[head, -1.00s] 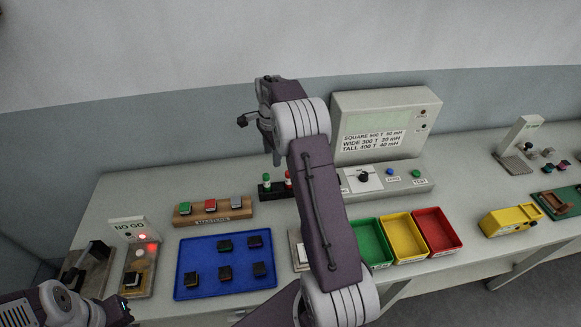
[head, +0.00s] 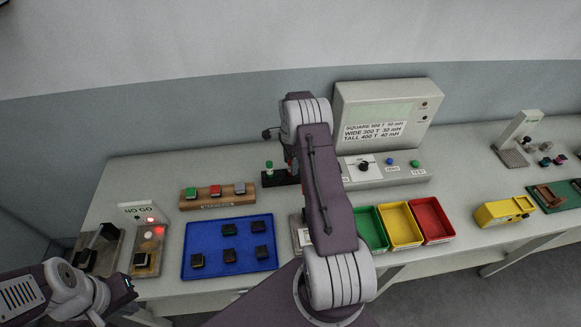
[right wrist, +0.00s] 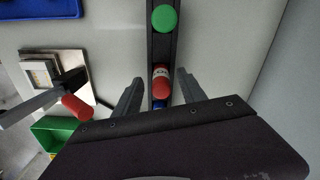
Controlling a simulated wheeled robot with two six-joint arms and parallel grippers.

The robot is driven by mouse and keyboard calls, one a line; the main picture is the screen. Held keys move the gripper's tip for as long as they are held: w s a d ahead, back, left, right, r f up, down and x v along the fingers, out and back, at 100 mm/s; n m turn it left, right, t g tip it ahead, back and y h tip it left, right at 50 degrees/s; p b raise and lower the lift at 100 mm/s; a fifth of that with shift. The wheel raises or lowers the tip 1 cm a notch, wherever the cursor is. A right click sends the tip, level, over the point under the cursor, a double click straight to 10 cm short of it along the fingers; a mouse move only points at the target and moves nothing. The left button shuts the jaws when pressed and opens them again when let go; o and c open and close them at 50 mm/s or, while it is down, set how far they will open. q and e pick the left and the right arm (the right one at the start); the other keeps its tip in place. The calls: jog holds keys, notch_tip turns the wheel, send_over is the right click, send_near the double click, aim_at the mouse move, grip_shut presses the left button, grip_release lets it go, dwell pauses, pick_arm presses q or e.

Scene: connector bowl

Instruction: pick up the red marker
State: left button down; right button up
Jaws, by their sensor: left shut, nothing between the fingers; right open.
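The red marker (right wrist: 161,80) stands in a black rack (right wrist: 158,48), seen from above in the right wrist view. My right gripper (right wrist: 158,77) is open, with one finger on each side of the red marker and gaps visible to both. A green marker (right wrist: 164,18) stands farther along the rack, and a bit of blue shows below the red one. In the head view the rack (head: 281,179) and green marker (head: 269,168) show, but my right arm hides the right gripper and most of the red marker. My left gripper (head: 130,286) is shut and empty at lower left.
A grey bar with a red end (right wrist: 76,107) stands near the right gripper. A block with coloured buttons (head: 216,197) and a blue tray (head: 186,268) of dark parts lie left of the rack. A grey tester (head: 385,110) stands behind; green, yellow and red bins (head: 432,221) are right.

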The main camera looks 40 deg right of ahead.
jog(key=shift+f, duration=0.6)
jog(key=shift+d+f, duration=0.2)
jog(key=shift+f, duration=0.25)
pick_arm(q)
jog(key=shift+d+r, duration=0.15)
jog(key=shift+r, duration=0.15)
pick_arm(e)
jog(key=shift+r, duration=0.1)
grip_shut()
jog(key=shift+r, duration=0.1)
